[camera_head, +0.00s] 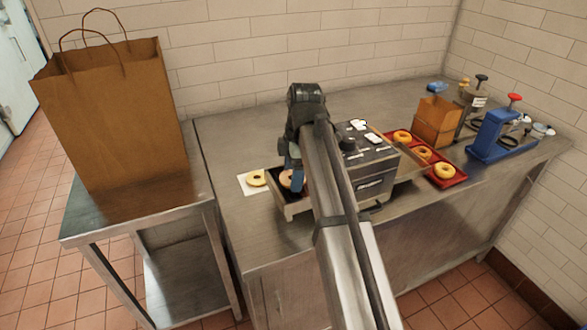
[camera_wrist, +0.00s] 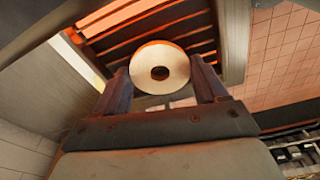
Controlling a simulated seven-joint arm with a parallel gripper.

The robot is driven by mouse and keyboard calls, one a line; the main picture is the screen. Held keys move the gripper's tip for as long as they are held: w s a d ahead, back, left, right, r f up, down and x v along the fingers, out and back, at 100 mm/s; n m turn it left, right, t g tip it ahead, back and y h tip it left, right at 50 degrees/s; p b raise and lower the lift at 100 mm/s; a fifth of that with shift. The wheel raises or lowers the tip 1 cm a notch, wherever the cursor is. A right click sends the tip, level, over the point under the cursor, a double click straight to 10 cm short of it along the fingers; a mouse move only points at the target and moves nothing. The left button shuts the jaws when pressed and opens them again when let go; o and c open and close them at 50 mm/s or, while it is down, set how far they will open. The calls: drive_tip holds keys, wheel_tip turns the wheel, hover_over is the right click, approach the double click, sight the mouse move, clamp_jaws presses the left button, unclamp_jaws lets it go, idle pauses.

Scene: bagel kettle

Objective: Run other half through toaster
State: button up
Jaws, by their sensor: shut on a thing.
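My gripper (camera_head: 295,178) is at the left end of the toaster (camera_head: 368,172), over its tray (camera_head: 292,208). In the wrist view my gripper (camera_wrist: 160,88) is shut on a bagel half (camera_wrist: 160,56), pale cut face showing and brown at the edge. Dark bars with an orange glow lie beyond it, at the toaster opening (camera_wrist: 110,35). In the head view the held half (camera_head: 286,179) is partly hidden by my gripper. Another bagel half (camera_head: 257,178) lies on a white sheet (camera_head: 246,188) left of the toaster, cut face up.
A red tray (camera_head: 459,180) with several bagels sits right of the toaster. A large paper bag (camera_head: 115,110) stands on the left side table (camera_head: 85,222). The front left counter is clear.

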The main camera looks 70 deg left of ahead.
drive_tip(key=o, duration=1.1)
drive_tip(key=shift+r, duration=0.1)
drive_tip(key=shift+r, duration=3.45)
drive_tip(key=shift+a, duration=0.1)
